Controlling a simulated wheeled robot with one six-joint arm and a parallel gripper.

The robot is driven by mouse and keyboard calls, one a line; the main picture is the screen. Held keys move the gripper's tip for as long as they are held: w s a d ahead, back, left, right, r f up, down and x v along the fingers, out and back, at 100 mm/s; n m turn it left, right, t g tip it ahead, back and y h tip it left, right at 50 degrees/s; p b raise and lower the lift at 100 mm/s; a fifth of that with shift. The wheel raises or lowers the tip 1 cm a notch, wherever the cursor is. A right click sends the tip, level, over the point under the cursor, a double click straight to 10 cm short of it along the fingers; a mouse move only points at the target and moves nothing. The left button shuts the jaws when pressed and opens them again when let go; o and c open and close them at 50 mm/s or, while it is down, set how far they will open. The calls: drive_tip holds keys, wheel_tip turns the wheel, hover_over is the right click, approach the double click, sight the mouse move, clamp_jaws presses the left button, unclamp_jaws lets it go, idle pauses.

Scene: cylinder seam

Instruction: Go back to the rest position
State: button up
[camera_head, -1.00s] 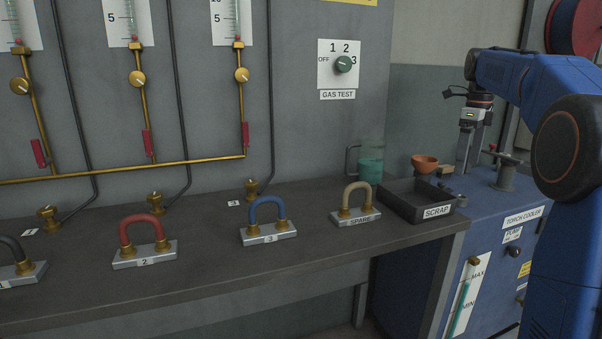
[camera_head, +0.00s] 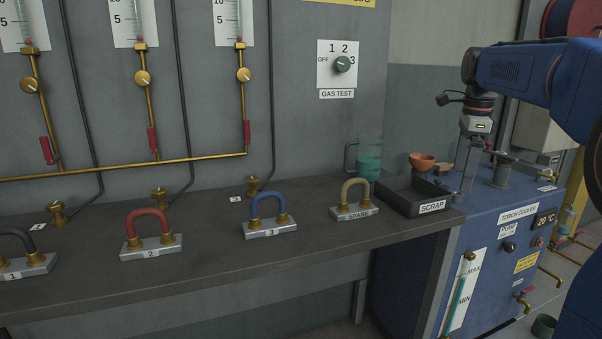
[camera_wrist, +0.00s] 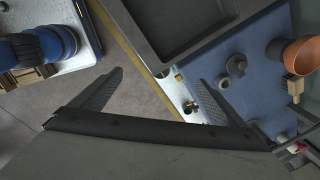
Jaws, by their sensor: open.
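My gripper (camera_head: 467,183) hangs from the blue arm at the right in the head view, fingers pointing down. It is in front of the far left part of the blue torch cooler (camera_head: 490,240), to the right of the scrap tray. In the wrist view my gripper (camera_wrist: 158,92) shows two dark fingers spread wide, with nothing between them. Floor, a yellow line and the cooler's edge show beyond the fingers.
The scrap tray (camera_head: 402,208) is at the bench's right end, beside a jug (camera_head: 369,160) and an orange funnel (camera_head: 422,162). The cooler's filler neck (camera_head: 500,172) stands close to my gripper. Coloured hose loops line the bench (camera_head: 300,262).

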drive_tip(key=s+a+f+n+t, duration=0.1)
drive_tip(key=s+a+f+n, duration=0.25)
drive_tip(key=s, duration=0.25)
drive_tip(key=s+a+f+n, duration=0.2)
drive_tip(key=s+a+n, duration=0.15)
drive_tip(key=s, duration=0.25)
drive_tip(key=s+a+f+n+t, duration=0.1)
drive_tip(key=s+a+f+n, duration=0.15)
drive_tip(key=s+n, duration=0.3)
drive_tip(key=s+a+f+n+t, duration=0.1)
drive_tip(key=s+f+n, duration=0.4)
drive_tip(key=s+f, duration=0.2)
drive_tip(key=s+a+f+n+t, duration=0.1)
drive_tip(key=s+a+f+n, duration=0.1)
drive_tip(key=s+f+n, duration=0.2)
drive_tip(key=s+f, duration=0.3)
drive_tip(key=s, duration=0.1)
drive_tip(key=shift+s+a+f+n, duration=0.2)
drive_tip(key=shift+a+f+n, duration=0.05)
drive_tip(key=shift+f+n, duration=0.15)
